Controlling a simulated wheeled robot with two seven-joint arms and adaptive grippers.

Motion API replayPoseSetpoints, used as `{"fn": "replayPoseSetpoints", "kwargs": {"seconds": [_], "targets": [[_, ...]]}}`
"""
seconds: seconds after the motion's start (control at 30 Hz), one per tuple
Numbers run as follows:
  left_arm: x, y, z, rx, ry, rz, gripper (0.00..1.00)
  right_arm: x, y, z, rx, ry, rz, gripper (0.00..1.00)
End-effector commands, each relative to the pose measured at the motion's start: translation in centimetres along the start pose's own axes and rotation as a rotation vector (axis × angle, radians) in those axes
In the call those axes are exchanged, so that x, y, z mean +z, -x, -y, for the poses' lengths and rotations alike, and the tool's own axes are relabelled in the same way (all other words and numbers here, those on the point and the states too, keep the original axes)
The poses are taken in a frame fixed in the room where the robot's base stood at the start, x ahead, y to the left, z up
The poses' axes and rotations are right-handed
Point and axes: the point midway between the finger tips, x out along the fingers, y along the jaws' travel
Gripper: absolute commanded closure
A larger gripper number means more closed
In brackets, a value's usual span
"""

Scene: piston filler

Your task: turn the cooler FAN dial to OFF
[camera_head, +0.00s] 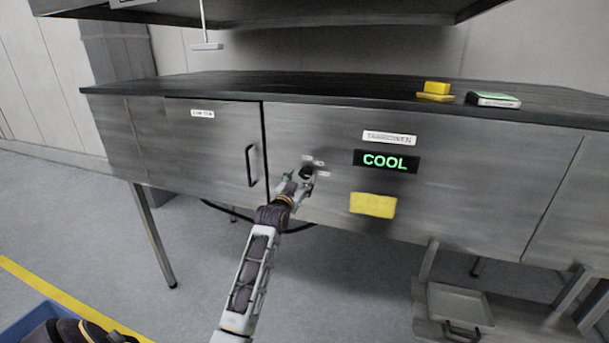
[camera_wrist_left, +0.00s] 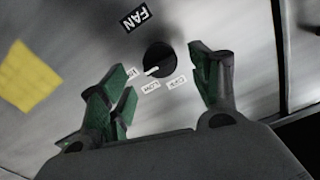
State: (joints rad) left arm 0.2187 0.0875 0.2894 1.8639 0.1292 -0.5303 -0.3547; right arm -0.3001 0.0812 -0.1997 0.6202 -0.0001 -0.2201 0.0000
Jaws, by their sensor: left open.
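The FAN dial (camera_head: 306,171) is a round black knob on the steel cabinet front. It also shows in the left wrist view (camera_wrist_left: 160,58), with a white pointer mark toward the lower left. Small white labels surround it, too blurred to read surely. A black FAN label (camera_wrist_left: 135,17) sits beside it. The display (camera_head: 387,161) reads COOL in green. My left gripper (camera_head: 299,181) is open in front of the dial, its green-padded fingers to either side of the knob in the wrist view. I cannot tell whether they touch it. My right gripper is not in view.
A cabinet door with a black handle (camera_head: 251,166) is left of the dial. A yellow note (camera_head: 373,205) is under the display. Yellow blocks (camera_head: 436,88) and a small box (camera_head: 493,99) lie on the dark countertop (camera_head: 300,86). A tray (camera_head: 460,305) stands low at right.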

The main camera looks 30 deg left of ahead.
Motion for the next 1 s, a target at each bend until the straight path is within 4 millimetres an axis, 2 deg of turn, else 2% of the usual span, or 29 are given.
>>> {"fn": "replayPoseSetpoints", "kwargs": {"seconds": [0.53,1.0], "targets": [[-0.1,-4.3,0.0,0.001,0.001,0.0,0.37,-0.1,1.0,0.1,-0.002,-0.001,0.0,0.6],[0.0,-5.2,0.0,0.0,0.001,-0.001,0.37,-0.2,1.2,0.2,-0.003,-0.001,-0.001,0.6]]}}
